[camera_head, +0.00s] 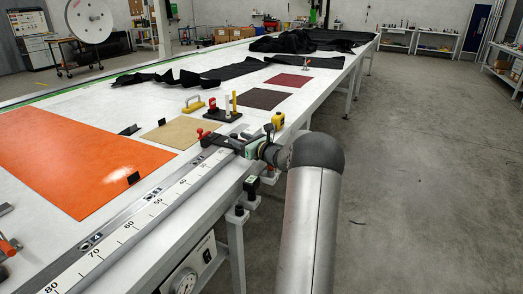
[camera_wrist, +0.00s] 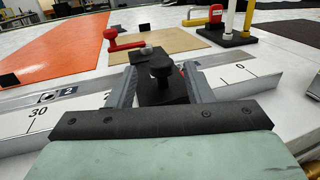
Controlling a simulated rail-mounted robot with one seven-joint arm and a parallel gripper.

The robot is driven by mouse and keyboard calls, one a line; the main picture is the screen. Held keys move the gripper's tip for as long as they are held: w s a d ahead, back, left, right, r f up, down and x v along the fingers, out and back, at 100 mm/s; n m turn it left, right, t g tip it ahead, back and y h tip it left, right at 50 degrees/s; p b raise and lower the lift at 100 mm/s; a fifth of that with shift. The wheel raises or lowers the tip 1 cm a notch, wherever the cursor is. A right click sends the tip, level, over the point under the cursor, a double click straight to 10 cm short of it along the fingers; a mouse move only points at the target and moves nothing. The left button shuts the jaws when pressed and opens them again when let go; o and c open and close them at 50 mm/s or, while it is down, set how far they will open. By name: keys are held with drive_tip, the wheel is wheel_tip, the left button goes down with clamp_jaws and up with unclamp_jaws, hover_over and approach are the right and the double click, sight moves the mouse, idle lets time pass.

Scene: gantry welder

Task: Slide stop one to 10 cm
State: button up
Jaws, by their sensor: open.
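A black stop (camera_wrist: 160,88) with a dark round knob on top and a red lever (camera_wrist: 125,42) sits on the white scale rail (camera_wrist: 70,112). My gripper (camera_wrist: 160,84) is open, with one finger on each side of the stop; I cannot tell whether either finger touches it. In the head view my gripper (camera_head: 240,144) is at the rail's far end, and the scale rail (camera_head: 150,212) runs towards the near left, up to 80.
An orange sheet (camera_head: 80,155) and a tan sheet (camera_head: 178,134) lie on the white table behind the rail. A black base (camera_head: 222,116) with red, white and yellow upright pieces stands just beyond the stop. A yellow-handled tool (camera_head: 193,104) lies further back.

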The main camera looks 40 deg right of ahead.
drive_tip(key=s+d, duration=0.1)
drive_tip(key=s, duration=1.3)
drive_tip(key=shift+b, duration=0.45)
drive_tip(key=shift+w, duration=0.1)
